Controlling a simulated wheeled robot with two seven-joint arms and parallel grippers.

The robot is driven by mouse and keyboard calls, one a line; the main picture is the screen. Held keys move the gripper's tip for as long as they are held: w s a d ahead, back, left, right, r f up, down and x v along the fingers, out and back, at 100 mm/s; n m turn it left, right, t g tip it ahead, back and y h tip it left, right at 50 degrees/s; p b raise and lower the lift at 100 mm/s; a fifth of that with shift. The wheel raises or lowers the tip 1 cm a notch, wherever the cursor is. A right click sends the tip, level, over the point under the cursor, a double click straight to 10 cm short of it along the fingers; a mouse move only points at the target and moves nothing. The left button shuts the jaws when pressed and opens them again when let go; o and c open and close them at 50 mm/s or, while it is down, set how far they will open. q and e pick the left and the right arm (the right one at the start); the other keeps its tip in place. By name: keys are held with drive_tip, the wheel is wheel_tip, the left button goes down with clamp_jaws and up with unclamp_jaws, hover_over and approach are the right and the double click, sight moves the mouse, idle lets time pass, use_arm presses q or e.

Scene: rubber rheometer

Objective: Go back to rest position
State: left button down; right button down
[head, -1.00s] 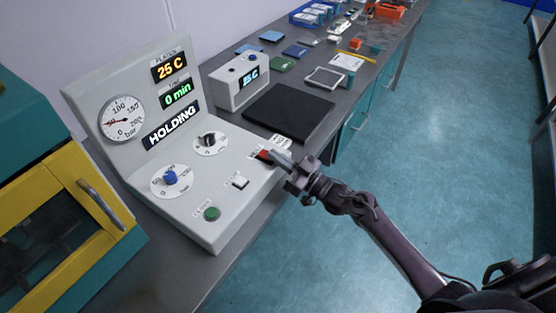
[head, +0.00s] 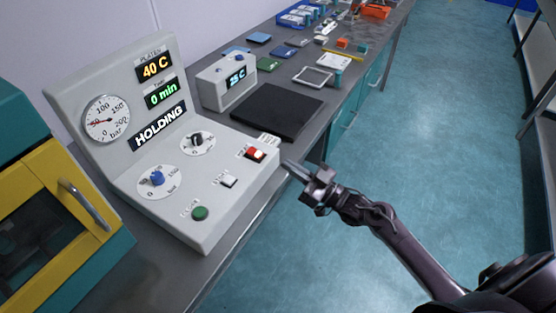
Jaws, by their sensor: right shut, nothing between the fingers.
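My right gripper (head: 290,168) is shut and empty. It hangs just off the front edge of the bench, to the right of the control panel (head: 215,228) and apart from it. The red rocker switch (head: 254,154) on the panel shows a lit part and sits just left of my fingertips. The panel's displays read 40 C, 0 min and HOLDING. My left gripper is not in view.
A yellow and teal cabinet (head: 95,240) with a handle stands at the left. A black plate (head: 262,113) and a small grey box (head: 212,91) reading 25 C lie beyond the panel. Several small items fill the far bench. The floor (head: 450,150) at the right is clear.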

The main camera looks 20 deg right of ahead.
drive_tip(key=shift+v, duration=0.95)
drive_tip(key=shift+f, duration=0.1)
